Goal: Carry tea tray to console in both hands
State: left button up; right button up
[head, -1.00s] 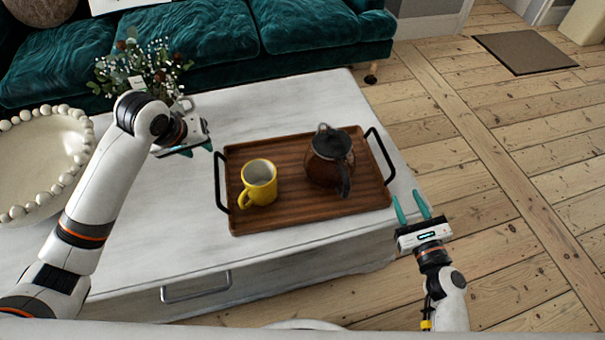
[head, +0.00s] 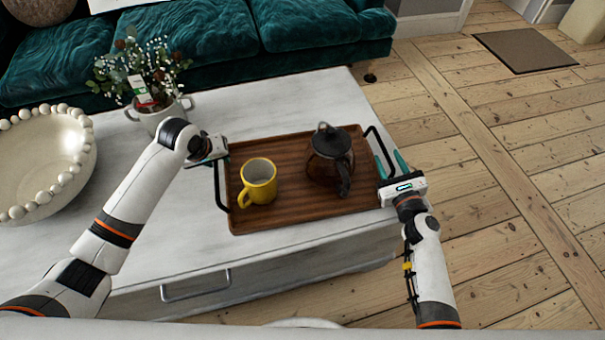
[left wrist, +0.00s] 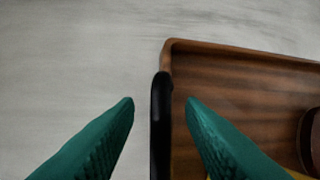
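The brown wooden tea tray (head: 300,207) lies on a white table and carries a yellow mug (head: 262,188) and a dark glass teapot (head: 328,165). It has a black handle at each end. My left gripper (head: 214,156) is at the left handle (head: 218,188). In the left wrist view its teal fingers (left wrist: 160,104) are open, one on each side of the handle (left wrist: 161,125), not closed on it. My right gripper (head: 391,164) is open beside the right handle (head: 379,143). I cannot tell whether that handle is between its fingers.
The white table (head: 270,110) has a drawer pull on its front. A plant pot (head: 152,118) and a beaded bowl (head: 45,165) stand left of the tray. A green sofa (head: 220,35) is behind. Bare floorboards (head: 490,190) and a brown mat (head: 525,52) lie to the right.

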pick_arm(q)
jog(key=shift+c, duration=0.6)
pick_arm(e)
jog(key=shift+c, duration=0.6)
pick_arm(q)
grip_shut()
pick_arm(e)
grip_shut()
pick_arm(q)
jog(key=shift+w+r, duration=0.1)
jog(key=shift+r, duration=0.2)
pick_arm(e)
jog(key=shift+w+r, duration=0.1)
jog(key=shift+r, duration=0.15)
